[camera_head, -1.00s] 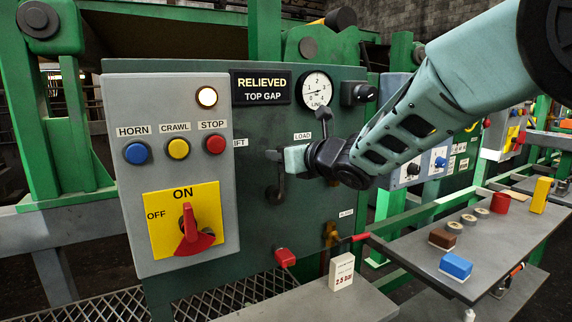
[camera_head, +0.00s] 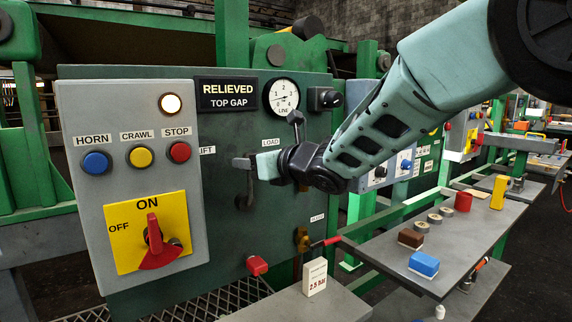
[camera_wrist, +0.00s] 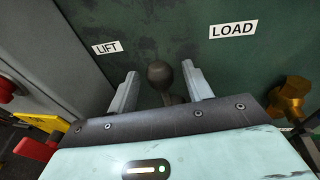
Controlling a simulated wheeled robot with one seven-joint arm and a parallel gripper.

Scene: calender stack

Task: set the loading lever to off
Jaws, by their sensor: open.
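The loading lever is a dark lever with a round knob on the green panel, between the LIFT and LOAD labels. In the wrist view its knob (camera_wrist: 159,72) lies between my gripper's two fingers (camera_wrist: 160,76), with visible gaps on both sides. Its stem runs down behind the gripper body. In the head view the lever's curved lower part (camera_head: 248,190) shows below my gripper (camera_head: 245,162), while the knob is hidden. My gripper is open around the knob. The LIFT label (camera_wrist: 106,47) is left of the knob, the LOAD label (camera_wrist: 233,29) to its right.
A grey switch box (camera_head: 85,235) with buttons and a red ON/OFF switch (camera_head: 155,245) stands left of my gripper. A brass valve (camera_head: 303,240) with a red handle is below right. A bench (camera_head: 440,250) holds small blocks. The gauge (camera_head: 283,97) is above.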

